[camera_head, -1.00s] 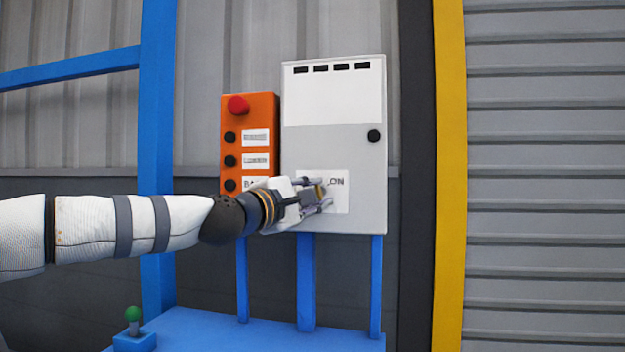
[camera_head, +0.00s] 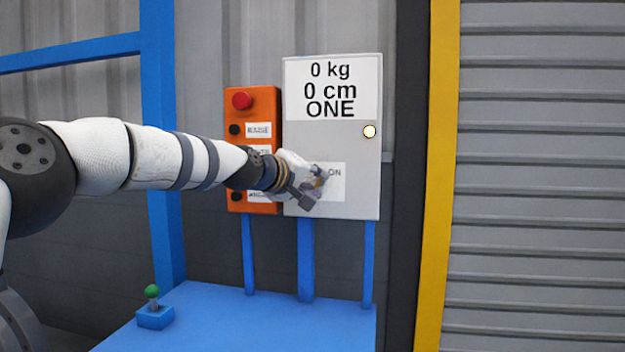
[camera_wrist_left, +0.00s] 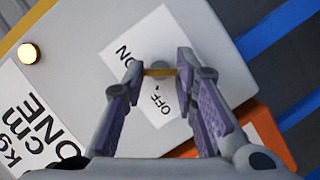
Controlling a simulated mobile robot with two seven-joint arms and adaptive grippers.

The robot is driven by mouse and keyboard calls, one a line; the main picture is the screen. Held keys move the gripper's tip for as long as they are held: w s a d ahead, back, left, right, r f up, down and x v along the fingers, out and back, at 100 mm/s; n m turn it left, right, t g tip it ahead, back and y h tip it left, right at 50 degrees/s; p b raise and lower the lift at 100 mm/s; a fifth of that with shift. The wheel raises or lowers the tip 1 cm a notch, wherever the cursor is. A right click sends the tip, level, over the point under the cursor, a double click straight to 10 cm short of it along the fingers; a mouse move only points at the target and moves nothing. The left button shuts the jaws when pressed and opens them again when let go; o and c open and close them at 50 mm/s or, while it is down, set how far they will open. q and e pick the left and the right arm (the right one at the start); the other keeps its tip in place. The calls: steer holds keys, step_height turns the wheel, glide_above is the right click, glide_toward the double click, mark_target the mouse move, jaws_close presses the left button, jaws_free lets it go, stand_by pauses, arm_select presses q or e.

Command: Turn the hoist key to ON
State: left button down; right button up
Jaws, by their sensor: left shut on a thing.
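The grey hoist control box (camera_head: 345,148) stands upright in the head view. Its white key plate (camera_head: 337,190) shows the word ON at upper right. The yellow hoist key (camera_wrist_left: 160,72) sits between the ON and OFF words in the left wrist view. My left gripper (camera_head: 314,187) is at the plate, and its fingers (camera_wrist_left: 158,68) are shut on the key from both sides. The box's display (camera_head: 331,88) reads "0 kg", "0 cm" and "ONE". The round lamp (camera_head: 369,131) glows pale yellow. My gripper hides part of the plate in the head view. My right gripper is not in view.
An orange control box (camera_head: 263,105) with a red button (camera_head: 242,101) and several black ones is close to the left, partly behind my left arm. A green-topped lever (camera_head: 153,300) stands on the blue table (camera_head: 260,320). A yellow post (camera_head: 437,180) is at right.

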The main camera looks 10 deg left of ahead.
arm_select(q)
steer(key=shift+r+m+y, duration=0.15)
steer(key=shift+m+y, duration=0.15)
steer(key=shift+m, duration=0.3)
stand_by(0.3)
steer(key=c, duration=1.3)
jaws_free()
steer(key=v, duration=1.2)
